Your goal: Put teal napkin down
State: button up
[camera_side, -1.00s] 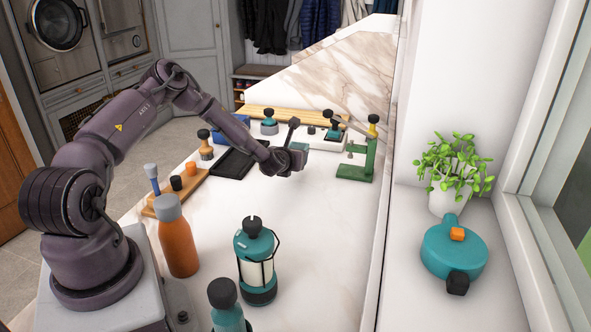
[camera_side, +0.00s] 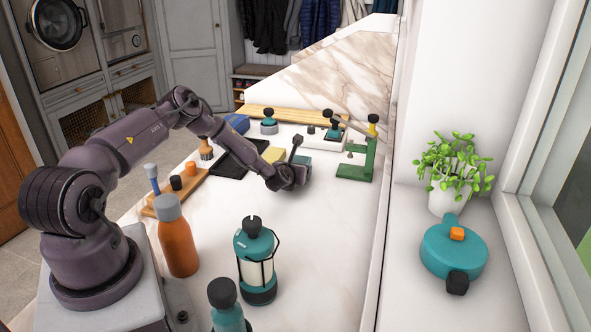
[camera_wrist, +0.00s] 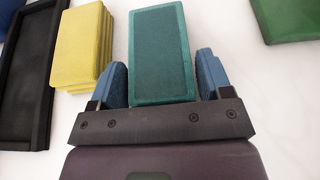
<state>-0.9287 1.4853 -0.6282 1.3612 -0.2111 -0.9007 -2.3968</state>
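The teal napkin (camera_wrist: 161,55) is a flat teal block in the wrist view, lying lengthwise between the two blue fingers of my gripper (camera_wrist: 163,78). In the side view my gripper (camera_side: 302,172) is low over the white counter. The teal napkin shows there beyond it, partly hidden by my wrist. I cannot tell whether its underside touches the counter.
A yellow stack (camera_wrist: 83,45) lies just left of the napkin, beside a black tray (camera_wrist: 22,75). A green stand (camera_side: 354,172) is to the right, with a white tray (camera_side: 330,138) behind. A teal lantern (camera_side: 256,262) and an orange bottle (camera_side: 177,245) stand nearer. The counter between is clear.

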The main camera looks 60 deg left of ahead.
jog(key=shift+o, duration=1.2)
